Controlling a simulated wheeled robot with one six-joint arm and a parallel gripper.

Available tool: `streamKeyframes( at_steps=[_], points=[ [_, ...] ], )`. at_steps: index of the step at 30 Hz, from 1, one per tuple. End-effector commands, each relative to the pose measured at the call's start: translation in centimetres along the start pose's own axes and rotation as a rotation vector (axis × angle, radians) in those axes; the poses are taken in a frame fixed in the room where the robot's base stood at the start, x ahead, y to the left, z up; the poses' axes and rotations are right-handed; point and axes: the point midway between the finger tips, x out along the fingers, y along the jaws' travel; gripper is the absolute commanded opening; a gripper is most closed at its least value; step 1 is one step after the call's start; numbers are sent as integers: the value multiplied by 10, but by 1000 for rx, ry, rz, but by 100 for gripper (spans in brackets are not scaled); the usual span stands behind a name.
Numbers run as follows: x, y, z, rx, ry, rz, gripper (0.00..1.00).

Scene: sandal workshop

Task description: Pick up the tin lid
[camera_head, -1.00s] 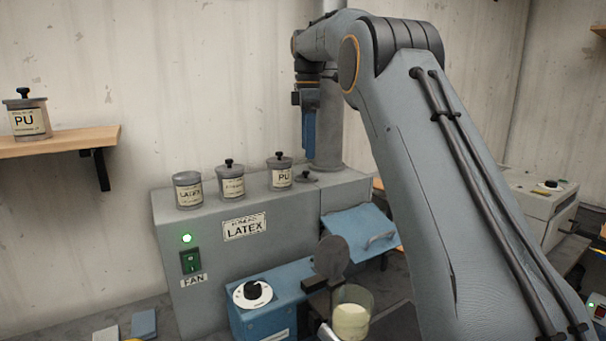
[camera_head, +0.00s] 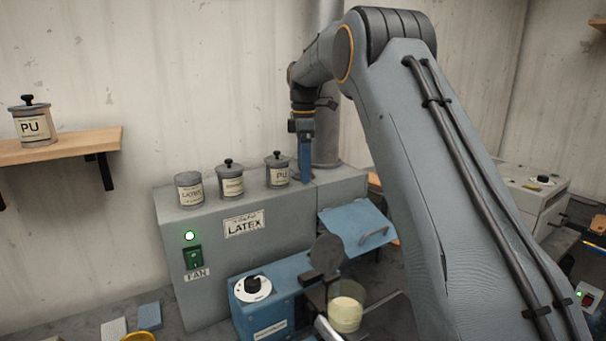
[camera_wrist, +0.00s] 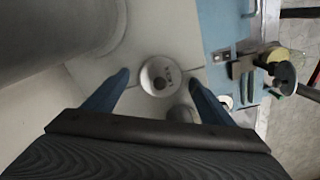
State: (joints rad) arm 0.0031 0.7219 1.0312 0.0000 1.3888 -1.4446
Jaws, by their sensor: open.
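The tin lid (camera_wrist: 158,76) is a small grey disc with a darker centre knob. It lies on the grey cabinet top and shows between my fingertips in the wrist view. My gripper (camera_head: 305,177), with blue fingers, is open and points down over the cabinet top; it also shows in the wrist view (camera_wrist: 160,80). In the head view the lid is hidden behind my fingers. A tin without a lid (camera_head: 189,191), labelled LATEX, stands at the left of the cabinet top.
A lidded tin (camera_head: 230,181) and a lidded PU tin (camera_head: 277,170) stand in the row left of my gripper. A thick grey pipe (camera_head: 326,130) rises close behind it. A blue flap (camera_head: 357,227) slopes from the cabinet front. Another PU tin (camera_head: 32,125) is on a wooden shelf (camera_head: 62,144).

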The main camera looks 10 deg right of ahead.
Motion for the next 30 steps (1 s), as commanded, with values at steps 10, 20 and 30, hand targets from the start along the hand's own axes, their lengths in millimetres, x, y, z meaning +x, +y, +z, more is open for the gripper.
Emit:
streamKeyframes(
  at_steps=[10, 20, 30],
  points=[
    [0, 0, 0, 0, 0, 0, 34],
    [-5, 1, 0, 0, 0, 2, 34],
    [-54, 2, 0, 0, 1, 5, 34]
  ],
)
